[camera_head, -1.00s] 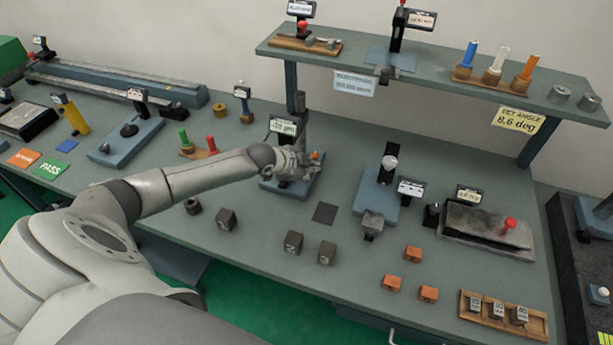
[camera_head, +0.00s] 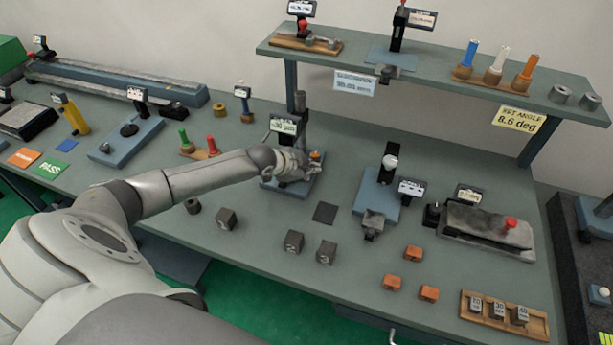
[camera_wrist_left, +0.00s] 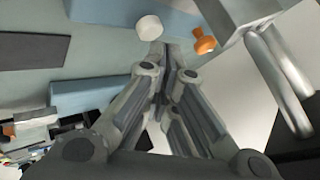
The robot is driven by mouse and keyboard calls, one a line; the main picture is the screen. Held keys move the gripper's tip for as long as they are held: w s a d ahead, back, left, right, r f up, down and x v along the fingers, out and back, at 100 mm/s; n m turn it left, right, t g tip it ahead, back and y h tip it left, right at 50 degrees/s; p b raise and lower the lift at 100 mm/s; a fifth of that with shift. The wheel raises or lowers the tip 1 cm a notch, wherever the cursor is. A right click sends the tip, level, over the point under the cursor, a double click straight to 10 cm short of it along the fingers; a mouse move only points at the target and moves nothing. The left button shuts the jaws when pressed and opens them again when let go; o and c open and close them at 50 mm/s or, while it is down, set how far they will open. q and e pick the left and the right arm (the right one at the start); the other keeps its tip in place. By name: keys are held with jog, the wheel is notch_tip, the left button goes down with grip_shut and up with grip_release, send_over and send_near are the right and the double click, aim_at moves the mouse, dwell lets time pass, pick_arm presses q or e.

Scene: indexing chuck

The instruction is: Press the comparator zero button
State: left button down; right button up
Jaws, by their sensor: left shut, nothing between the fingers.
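The comparator stands near the back middle of the bench, with a blue base (camera_head: 271,186), a dark column (camera_head: 301,108) and a small display (camera_head: 283,126). An orange knob (camera_head: 316,155), which looks like its button, sits on the base; it also shows in the left wrist view (camera_wrist_left: 204,42). My left gripper (camera_head: 308,168) is over the base close to the knob, partly hiding the base. In the left wrist view its fingers (camera_wrist_left: 168,52) are shut and empty, with the tips just left of the orange knob and beside a white round piece (camera_wrist_left: 149,27). Contact cannot be told. My right gripper is not in view.
A raised shelf (camera_head: 440,75) runs behind the comparator at the right. Another blue-based stand (camera_head: 370,197) is to the right. Dark numbered blocks (camera_head: 293,242) and orange blocks (camera_head: 413,253) lie in front. A black square (camera_head: 325,213) lies on open bench between.

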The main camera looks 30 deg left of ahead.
aim_at(309, 178)
pick_arm(q)
jog(key=shift+f+b, duration=0.35)
jog(key=shift+f, duration=0.35)
dwell(0.6)
dwell(0.4)
jog(key=shift+r+p, duration=0.9)
jog(key=shift+r, duration=0.05)
notch_tip(309, 178, up, 5)
jog(key=p, duration=0.4)
jog(key=shift+r, duration=0.1)
dwell(0.4)
